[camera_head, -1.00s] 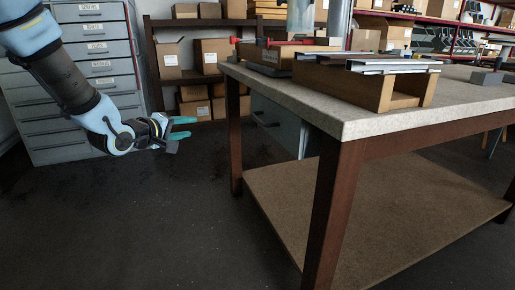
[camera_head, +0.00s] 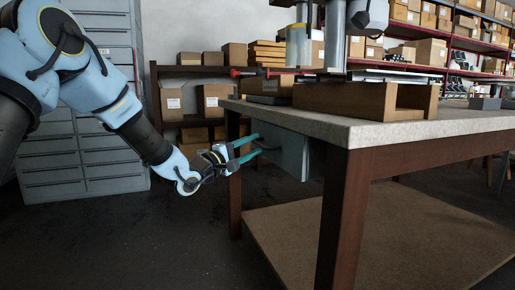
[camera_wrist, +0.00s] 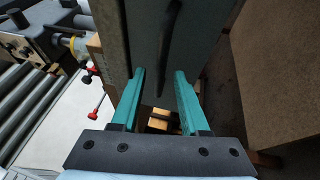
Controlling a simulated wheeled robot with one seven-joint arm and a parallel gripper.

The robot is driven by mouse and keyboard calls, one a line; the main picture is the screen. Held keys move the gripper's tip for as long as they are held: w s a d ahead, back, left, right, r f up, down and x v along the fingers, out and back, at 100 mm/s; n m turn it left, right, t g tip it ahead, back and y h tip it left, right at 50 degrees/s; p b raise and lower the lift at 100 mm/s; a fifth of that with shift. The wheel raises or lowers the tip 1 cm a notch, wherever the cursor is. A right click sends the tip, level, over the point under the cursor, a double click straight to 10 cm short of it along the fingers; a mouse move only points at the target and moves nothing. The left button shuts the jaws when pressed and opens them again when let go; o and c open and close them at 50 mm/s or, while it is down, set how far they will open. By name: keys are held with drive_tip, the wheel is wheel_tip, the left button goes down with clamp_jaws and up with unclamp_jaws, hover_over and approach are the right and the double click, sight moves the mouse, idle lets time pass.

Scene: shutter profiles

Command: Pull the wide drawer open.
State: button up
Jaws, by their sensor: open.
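The wide drawer (camera_head: 290,153) is a grey box under the left side of the workbench top. Its grey front also shows in the wrist view (camera_wrist: 140,30). A dark bar handle (camera_wrist: 168,40) runs along that front. My gripper (camera_head: 259,146) has teal fingers and is open in front of the drawer. In the wrist view, the handle's near end lies between the two fingertips (camera_wrist: 160,75), with a gap on each side. I cannot tell whether either finger touches it. In the head view the fingers hide most of the handle. The drawer looks shut.
The workbench top (camera_head: 320,125) is just above my gripper, and its brown leg (camera_head: 234,185) is close by. A lower shelf (camera_head: 390,235) spans beneath. A grey cabinet (camera_head: 85,165) stands behind my arm. The floor left of the bench is clear.

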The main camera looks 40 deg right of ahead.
drive_tip(key=shift+w+d+r, duration=0.1)
drive_tip(key=shift+d+r, duration=0.1)
drive_tip(key=shift+d, duration=0.95)
clamp_jaws()
idle(0.6)
